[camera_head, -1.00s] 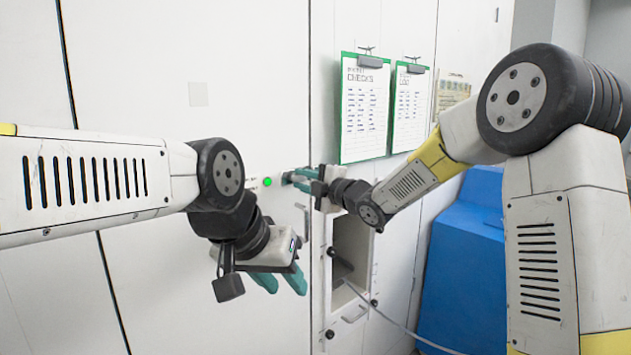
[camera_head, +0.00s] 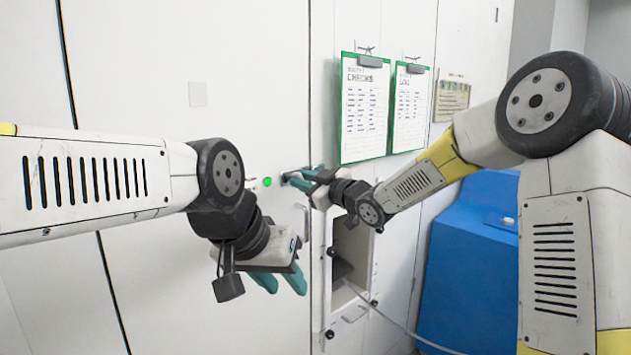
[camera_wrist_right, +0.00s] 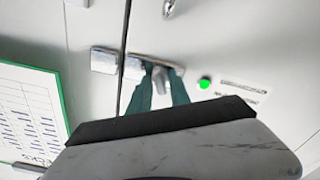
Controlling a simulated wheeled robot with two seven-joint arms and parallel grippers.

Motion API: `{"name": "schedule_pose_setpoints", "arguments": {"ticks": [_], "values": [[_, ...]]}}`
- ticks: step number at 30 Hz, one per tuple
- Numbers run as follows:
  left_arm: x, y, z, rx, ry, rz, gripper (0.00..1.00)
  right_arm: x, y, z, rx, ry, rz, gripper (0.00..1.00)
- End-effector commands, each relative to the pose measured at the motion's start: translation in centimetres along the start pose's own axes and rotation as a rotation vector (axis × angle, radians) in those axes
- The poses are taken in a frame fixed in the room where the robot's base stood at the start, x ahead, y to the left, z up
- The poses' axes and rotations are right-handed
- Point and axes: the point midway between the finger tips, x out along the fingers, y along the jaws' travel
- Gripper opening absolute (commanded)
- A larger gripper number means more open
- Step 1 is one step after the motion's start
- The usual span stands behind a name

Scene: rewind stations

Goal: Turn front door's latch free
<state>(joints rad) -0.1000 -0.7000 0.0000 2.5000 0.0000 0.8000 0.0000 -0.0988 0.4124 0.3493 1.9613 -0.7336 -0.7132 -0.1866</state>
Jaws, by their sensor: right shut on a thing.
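The front door (camera_head: 200,140) is a tall white panel, closed along its right seam. Its small metal latch (camera_wrist_right: 140,63) lies across near the seam in the right wrist view, beside a metal keeper block (camera_wrist_right: 103,60) on the other side of the seam. My right gripper (camera_head: 297,180) is shut on the latch; its teal fingers (camera_wrist_right: 160,85) straddle the latch's knob and partly hide it. I cannot tell whether the latch still engages the keeper. My left gripper (camera_head: 281,281) is open and empty, pointing downward in front of the door.
A green light (camera_head: 267,182) is lit on the door just left of the latch. Two clipboards (camera_head: 365,108) hang right of the seam. Below them is a recessed opening (camera_head: 350,250) with a cable. A blue unit (camera_head: 465,265) stands at right, behind my right arm.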

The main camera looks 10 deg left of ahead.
Motion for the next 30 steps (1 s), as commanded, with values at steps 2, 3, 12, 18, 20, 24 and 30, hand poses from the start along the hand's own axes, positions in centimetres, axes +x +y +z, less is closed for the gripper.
{"name": "schedule_pose_setpoints", "arguments": {"ticks": [2,3,12,18,20,24,30], "values": [[0.00,0.00,0.00,0.000,0.000,0.000,0.36,-0.06,0.06,0.23,0.070,-0.004,0.001,0.00],[0.00,0.00,0.00,0.000,0.000,0.000,0.36,-0.05,0.03,0.20,0.106,-0.004,0.000,0.00],[0.00,0.00,0.00,0.000,0.000,0.000,0.36,-0.05,0.03,0.19,0.332,-0.003,0.001,0.00],[0.00,0.00,0.00,0.000,0.000,0.000,0.36,-0.03,-0.02,0.20,0.426,-0.004,0.000,0.00],[0.00,0.00,0.00,0.000,0.000,0.000,0.36,-0.03,-0.02,0.20,0.445,-0.004,0.000,0.00],[0.00,0.00,0.00,0.000,0.000,0.000,0.36,-0.04,0.00,0.23,0.474,-0.005,0.001,0.00],[0.00,0.00,0.00,0.000,0.000,0.000,0.36,-0.04,-0.01,0.25,0.487,-0.005,0.001,0.00]]}}
